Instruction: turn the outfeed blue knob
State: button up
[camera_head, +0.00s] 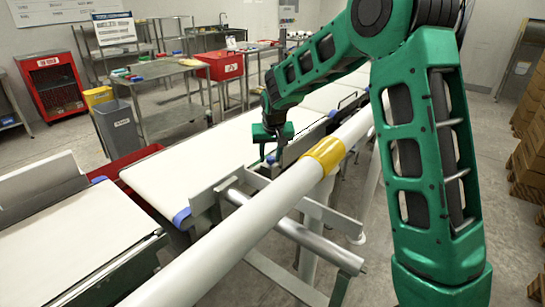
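A small blue part (182,217) sits at the near right corner of this belt, well to the lower left of my gripper. Another blue part (98,180) sits at the far end of the left belt (75,240). A bluish patch shows just under my gripper, too small to make out. I cannot tell which blue part is the outfeed knob.
A thick white rail (240,232) with a yellow band (324,156) crosses in front of the belts. A steel frame (290,232) stands beside it. A red bin (128,163) lies behind the belts' gap. Cardboard boxes (530,150) are stacked at right. Open floor lies between.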

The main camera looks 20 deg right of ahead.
jog(key=shift+o, duration=0.3)
jog(key=v, duration=1)
jog(key=shift+r, duration=0.3)
jog(key=shift+s+d, duration=0.1)
